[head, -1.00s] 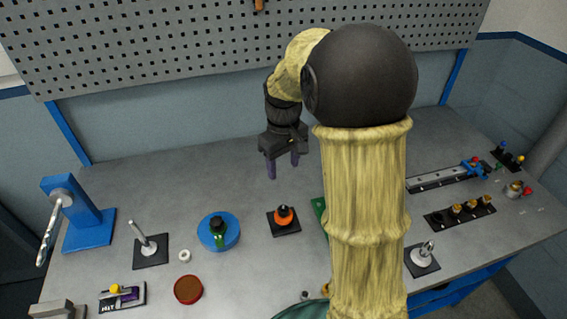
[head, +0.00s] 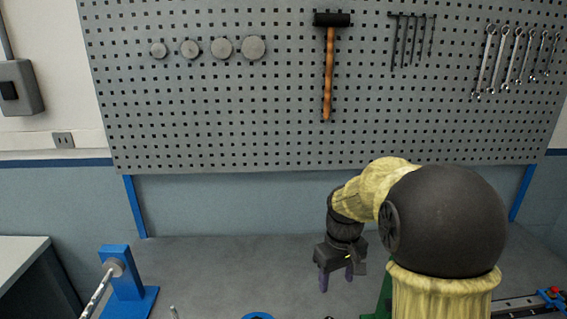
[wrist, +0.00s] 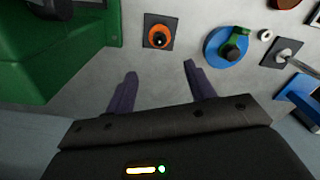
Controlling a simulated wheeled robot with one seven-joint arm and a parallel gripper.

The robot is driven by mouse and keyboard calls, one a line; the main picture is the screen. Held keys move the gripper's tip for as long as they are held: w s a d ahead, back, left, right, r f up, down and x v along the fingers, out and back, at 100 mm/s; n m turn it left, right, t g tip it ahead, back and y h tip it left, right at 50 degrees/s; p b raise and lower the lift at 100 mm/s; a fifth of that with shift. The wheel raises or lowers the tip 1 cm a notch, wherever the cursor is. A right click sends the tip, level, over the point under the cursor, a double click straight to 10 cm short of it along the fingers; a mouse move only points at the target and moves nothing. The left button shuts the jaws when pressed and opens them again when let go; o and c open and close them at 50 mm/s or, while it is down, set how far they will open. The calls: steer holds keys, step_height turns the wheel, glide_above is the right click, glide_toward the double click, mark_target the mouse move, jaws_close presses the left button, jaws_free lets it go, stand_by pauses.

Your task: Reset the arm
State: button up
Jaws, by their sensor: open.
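My gripper (head: 337,279) hangs over the back of the grey workbench, below the pegboard, pointing down. Its two purple fingers are apart with nothing between them. In the wrist view the gripper (wrist: 158,85) is also open and empty above the bare bench top. Beyond its fingertips are an orange round part on a dark square plate (wrist: 158,32) and a blue disc (wrist: 222,54) with a green and black piece on it. My arm hides part of the bench on the right in the head view.
A green block-like body (wrist: 65,60) stands close to the left of the fingers in the wrist view. A blue stand (head: 122,280) is at the bench's left. A hammer (head: 328,75), wrenches (head: 497,60) and round discs hang on the pegboard (head: 230,110). The back of the bench is mostly clear.

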steer(key=s+f+m+t, duration=0.2)
steer(key=s+f+m, duration=0.2)
steer(key=s, duration=0.9)
steer(key=shift+s+f, duration=0.2)
steer(key=shift+f, duration=0.15)
stand_by(0.9)
